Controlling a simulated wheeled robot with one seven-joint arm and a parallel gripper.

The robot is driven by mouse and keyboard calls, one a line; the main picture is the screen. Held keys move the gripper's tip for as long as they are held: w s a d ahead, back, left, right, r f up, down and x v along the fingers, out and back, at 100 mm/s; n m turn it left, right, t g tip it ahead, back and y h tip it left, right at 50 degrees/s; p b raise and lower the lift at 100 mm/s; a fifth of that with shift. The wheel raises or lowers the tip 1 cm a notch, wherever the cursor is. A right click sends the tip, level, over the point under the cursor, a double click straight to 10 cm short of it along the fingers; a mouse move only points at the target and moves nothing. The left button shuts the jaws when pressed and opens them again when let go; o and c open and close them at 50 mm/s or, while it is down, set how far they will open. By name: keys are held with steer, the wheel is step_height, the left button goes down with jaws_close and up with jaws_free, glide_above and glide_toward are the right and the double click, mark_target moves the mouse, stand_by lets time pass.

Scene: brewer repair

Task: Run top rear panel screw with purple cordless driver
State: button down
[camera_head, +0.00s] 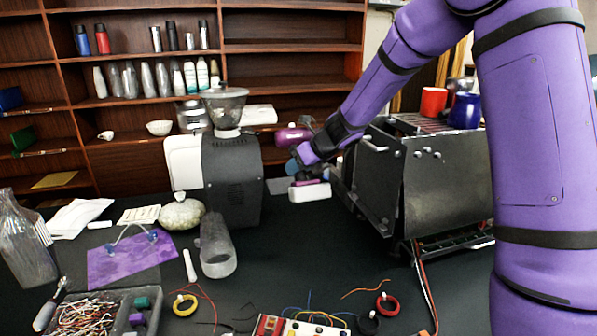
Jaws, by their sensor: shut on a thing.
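The purple cordless driver (291,137) is in the middle of the view, its body level and a pale base (309,193) below. My gripper (303,159) is shut on the driver's handle and covers much of it. The driver is held between the grey grinder and the open-sided brewer (445,185). A dark panel (378,185) stands on the brewer's left side, facing the driver. The driver's bit and any contact with the panel are hidden or too small to tell. I cannot make out the top rear screw.
The grey grinder (232,180) stands left of the driver. Red (433,101) and blue (465,111) mugs sit on the brewer. A parts tray (105,312), tape rings, a purple cloth (130,258) and loose wires lie in front. The dark table is clear in the middle.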

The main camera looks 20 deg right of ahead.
steer(key=shift+w+d+r, duration=0.1)
steer(key=shift+w+r, duration=0.05)
steer(key=shift+w, duration=0.05)
steer(key=shift+d, duration=1.85)
steer(key=shift+s+d, duration=0.1)
steer(key=shift+d, duration=1.25)
stand_by(4.6)
